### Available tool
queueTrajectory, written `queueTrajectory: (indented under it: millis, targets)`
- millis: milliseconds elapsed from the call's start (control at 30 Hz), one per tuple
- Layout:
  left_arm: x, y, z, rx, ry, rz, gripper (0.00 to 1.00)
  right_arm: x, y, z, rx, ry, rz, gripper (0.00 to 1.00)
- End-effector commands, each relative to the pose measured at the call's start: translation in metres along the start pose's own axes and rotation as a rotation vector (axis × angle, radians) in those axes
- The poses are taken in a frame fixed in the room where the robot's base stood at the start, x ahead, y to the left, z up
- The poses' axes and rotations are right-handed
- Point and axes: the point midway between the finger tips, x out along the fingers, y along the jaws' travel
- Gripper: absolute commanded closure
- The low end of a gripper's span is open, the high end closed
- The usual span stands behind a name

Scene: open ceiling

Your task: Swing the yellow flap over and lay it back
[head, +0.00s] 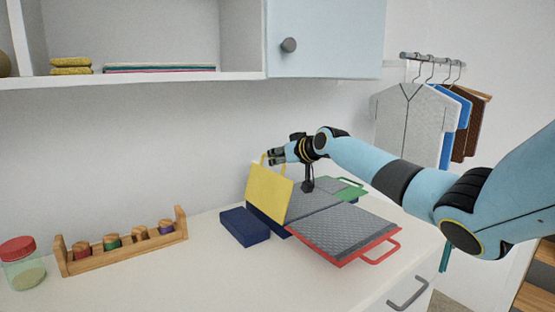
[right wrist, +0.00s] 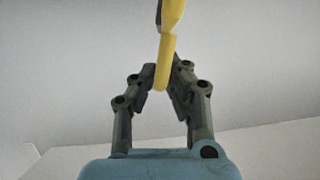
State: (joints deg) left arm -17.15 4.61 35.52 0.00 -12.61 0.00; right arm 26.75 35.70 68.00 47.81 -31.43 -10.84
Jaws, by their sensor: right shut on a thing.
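The yellow flap (head: 269,191) stands steeply tilted up from the dark blue base of a folding board on the counter. My right gripper (head: 266,159) is at the flap's top edge. In the right wrist view its fingers (right wrist: 162,82) are shut on the yellow handle (right wrist: 166,55) of the flap. The red-edged flap (head: 340,229) lies open toward the front right, with its grey face up. The green flap (head: 345,190) lies flat behind, partly hidden by my right arm. My left gripper is not in view.
A dark blue block (head: 244,226) lies just left of the board. A wooden rack (head: 123,246) with coloured spools and a red-lidded jar (head: 21,262) stand at the left of the counter (head: 190,280). A cabinet hangs above.

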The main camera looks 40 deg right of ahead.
Motion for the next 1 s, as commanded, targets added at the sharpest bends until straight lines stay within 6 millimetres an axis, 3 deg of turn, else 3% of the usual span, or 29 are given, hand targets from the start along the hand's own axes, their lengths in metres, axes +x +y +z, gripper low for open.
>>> queueTrajectory:
  millis: [33,267,300,367,667,867,1000]
  targets:
    - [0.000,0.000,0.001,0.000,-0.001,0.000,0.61,0.001,0.001,0.009,0.003,-0.019,0.000,1.00]
    - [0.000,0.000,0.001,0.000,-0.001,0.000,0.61,0.001,0.001,0.011,0.003,-0.021,0.000,1.00]
    - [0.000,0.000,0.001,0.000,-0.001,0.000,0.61,0.001,0.001,0.011,0.003,-0.021,0.000,0.88]
    - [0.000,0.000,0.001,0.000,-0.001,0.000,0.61,0.001,0.000,0.011,0.003,-0.020,0.000,0.81]
    - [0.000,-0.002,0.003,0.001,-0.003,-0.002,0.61,-0.001,0.001,0.005,0.000,-0.010,0.001,0.81]
    - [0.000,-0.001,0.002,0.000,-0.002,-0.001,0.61,-0.023,0.002,0.005,-0.006,-0.010,0.002,0.81]
    - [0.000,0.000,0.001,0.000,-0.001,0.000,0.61,-0.054,0.003,0.006,-0.010,-0.013,0.003,0.81]
